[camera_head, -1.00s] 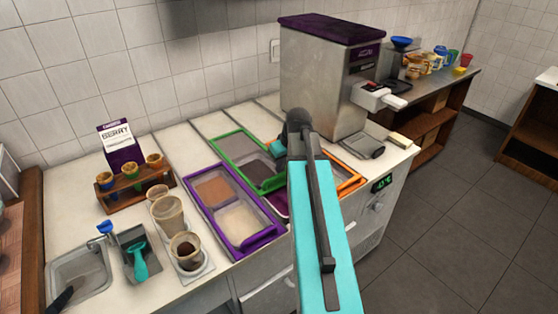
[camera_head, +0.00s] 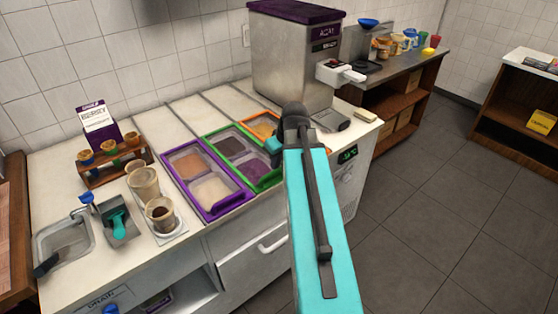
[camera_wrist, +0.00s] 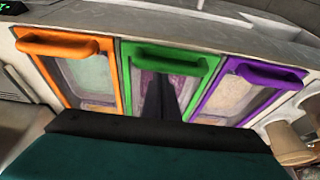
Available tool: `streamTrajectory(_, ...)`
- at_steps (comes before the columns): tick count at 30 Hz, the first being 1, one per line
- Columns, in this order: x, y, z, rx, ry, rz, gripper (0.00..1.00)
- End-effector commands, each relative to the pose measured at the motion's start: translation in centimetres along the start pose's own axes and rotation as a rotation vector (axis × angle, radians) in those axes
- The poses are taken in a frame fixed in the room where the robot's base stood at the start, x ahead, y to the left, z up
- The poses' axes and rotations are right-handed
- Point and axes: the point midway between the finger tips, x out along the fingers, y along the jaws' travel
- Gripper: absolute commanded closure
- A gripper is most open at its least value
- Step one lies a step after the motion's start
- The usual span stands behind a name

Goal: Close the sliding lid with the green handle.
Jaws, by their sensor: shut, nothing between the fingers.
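The green-framed topping well (camera_head: 205,138) lies between the purple and orange ones in the head view, with dark and purple contents showing. In the wrist view the green handle (camera_wrist: 170,60) is at the far end of the green lid, in line with its neighbours. Whether the clear pane covers the whole well is hard to tell. My gripper (camera_wrist: 165,88) is shut and empty, its dark fingers over the green lid and pointing at the handle. Contact cannot be made out. In the head view my gripper (camera_head: 273,146) is mostly hidden by my teal arm.
The orange handle (camera_wrist: 57,43) and purple handle (camera_wrist: 264,73) flank the green one closely. A steel machine (camera_head: 290,60) stands behind the wells. Cups (camera_head: 160,214) and a cone rack (camera_head: 118,165) stand at the left of the counter.

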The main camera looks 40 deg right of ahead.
Motion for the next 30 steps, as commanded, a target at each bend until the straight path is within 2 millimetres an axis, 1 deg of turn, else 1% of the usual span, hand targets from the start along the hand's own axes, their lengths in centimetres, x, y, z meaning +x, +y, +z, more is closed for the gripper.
streamTrajectory(20,-0.1,0.9,0.9,0.012,-0.009,0.004,1.0)
streamTrajectory(25,-0.1,1.0,0.2,0.012,-0.007,0.005,1.0)
streamTrajectory(30,-0.1,0.9,-1.4,0.009,-0.001,0.004,1.0)
